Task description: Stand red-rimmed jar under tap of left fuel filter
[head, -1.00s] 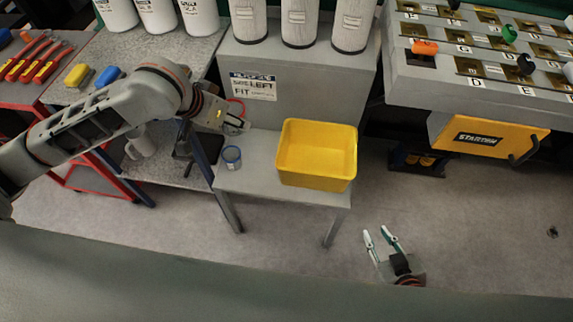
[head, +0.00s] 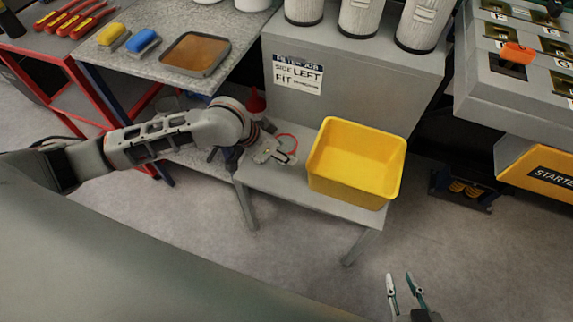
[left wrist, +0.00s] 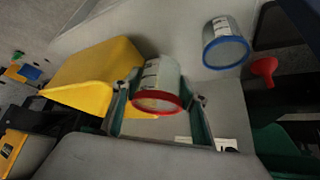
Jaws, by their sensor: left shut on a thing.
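The red-rimmed jar (left wrist: 158,88) is a clear jar with a pale label, between the two fingers of my left gripper (left wrist: 160,100) in the left wrist view. The gripper is shut on it. In the head view my left gripper (head: 278,152) is over the low grey table (head: 330,208), left of the yellow bin; the jar's red rim (head: 287,138) shows there. Whether the jar touches the table is unclear. A blue-rimmed jar (left wrist: 226,45) stands apart from it in the left wrist view. My right gripper (head: 405,287) is open and empty. I cannot make out the left fuel filter's tap.
The yellow bin (head: 350,180) fills the right of the low table. A red funnel (left wrist: 264,68) is beside the blue-rimmed jar. A bench with a brown tray (head: 195,52) is at left.

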